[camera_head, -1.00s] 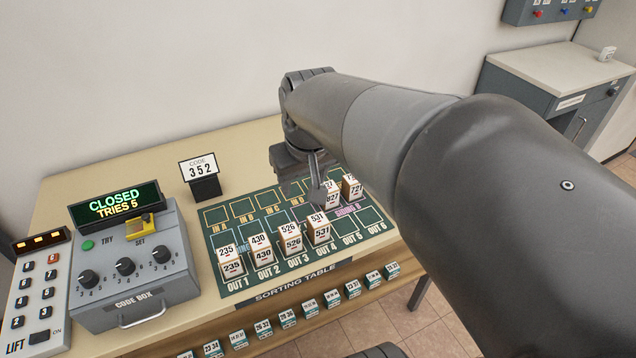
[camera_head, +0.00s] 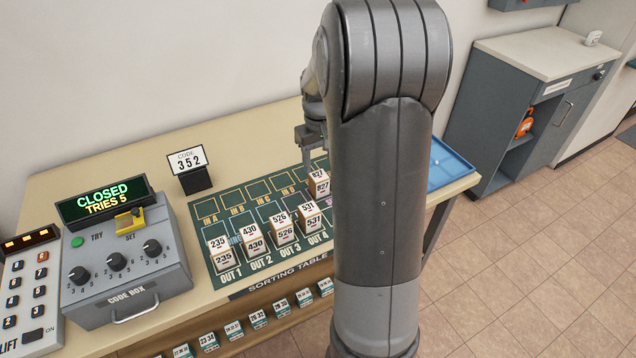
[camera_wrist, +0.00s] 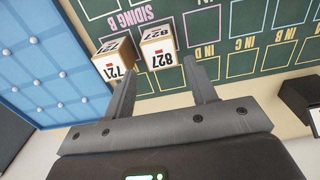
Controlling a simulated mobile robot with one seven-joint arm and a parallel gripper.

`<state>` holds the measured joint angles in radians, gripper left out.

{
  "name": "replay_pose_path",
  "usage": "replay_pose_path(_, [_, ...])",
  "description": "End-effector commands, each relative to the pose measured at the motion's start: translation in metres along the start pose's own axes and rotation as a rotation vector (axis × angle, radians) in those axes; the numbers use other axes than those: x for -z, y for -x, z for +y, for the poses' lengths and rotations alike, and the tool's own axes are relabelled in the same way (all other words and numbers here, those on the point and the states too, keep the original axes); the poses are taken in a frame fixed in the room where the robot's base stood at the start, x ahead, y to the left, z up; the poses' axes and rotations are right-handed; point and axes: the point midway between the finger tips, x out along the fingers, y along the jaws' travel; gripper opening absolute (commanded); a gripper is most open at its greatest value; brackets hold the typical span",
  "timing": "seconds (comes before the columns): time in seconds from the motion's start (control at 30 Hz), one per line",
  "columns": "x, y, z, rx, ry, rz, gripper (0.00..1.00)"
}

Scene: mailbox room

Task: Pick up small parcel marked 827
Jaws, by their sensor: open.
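The small parcel marked 827 (camera_head: 319,183) is a white and brown box standing upright on the green sorting mat, at the right end of the visible parcels. In the head view my gripper (camera_head: 311,138) hangs above and behind the parcel, partly hidden by my arm. A parcel that seems marked 721 (camera_wrist: 116,60) stands close beside 827, in front of the left finger; my arm hides it in the head view.
Parcels 531 (camera_head: 309,215), 526 (camera_head: 283,229), 430 (camera_head: 254,239) and 235 (camera_head: 219,256) stand in a row left of 827. A blue tray (camera_head: 447,165) lies at the table's right end. A code stand (camera_head: 190,172) and code box (camera_head: 125,270) are at left.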

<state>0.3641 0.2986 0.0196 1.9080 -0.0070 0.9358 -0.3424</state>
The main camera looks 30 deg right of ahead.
Motion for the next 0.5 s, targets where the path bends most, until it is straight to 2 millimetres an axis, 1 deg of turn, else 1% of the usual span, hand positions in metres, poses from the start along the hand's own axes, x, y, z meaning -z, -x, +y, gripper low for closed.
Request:
replay_pose_path(0.03, [-0.001,-0.01,0.0,0.002,0.0,-0.004,0.52])
replay_pose_path(0.1, [-0.001,-0.021,-0.001,0.001,0.0,-0.004,0.52])
replay_pose_path(0.2, [-0.001,-0.034,-0.001,0.001,0.0,-0.003,0.52])
replay_pose_path(0.37, [-0.001,-0.044,0.0,0.0,0.0,0.0,0.52])
replay_pose_path(0.5, [-0.001,-0.065,-0.001,0.002,-0.001,-0.004,0.52])
